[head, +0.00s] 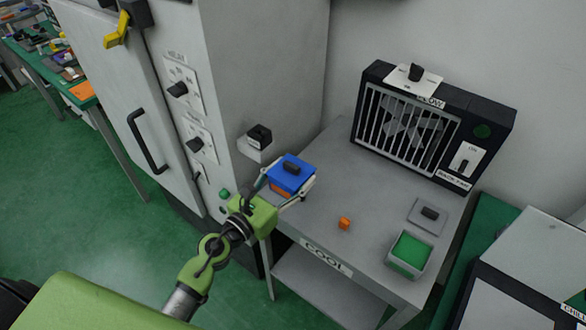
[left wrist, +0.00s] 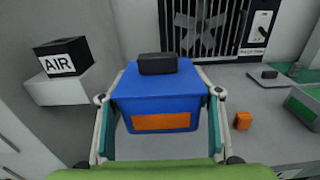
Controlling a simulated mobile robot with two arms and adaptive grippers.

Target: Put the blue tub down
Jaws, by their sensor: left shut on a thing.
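The blue tub (head: 291,174) has a dark knob on its blue top and an orange patch on its front. My left gripper (head: 288,188) is shut on it, with one finger along each side. In the left wrist view the tub (left wrist: 160,97) sits upright between the two fingers. It is over the left part of the grey table marked COOL (head: 325,180). I cannot tell whether its underside touches the table. My right gripper is not in view.
A small orange cube (head: 344,223) and a grey bin with green inside (head: 409,253) are on the table. The FLOW fan box (head: 430,125) stands behind. A black AIR box (left wrist: 62,57) sits on a white wall shelf at left.

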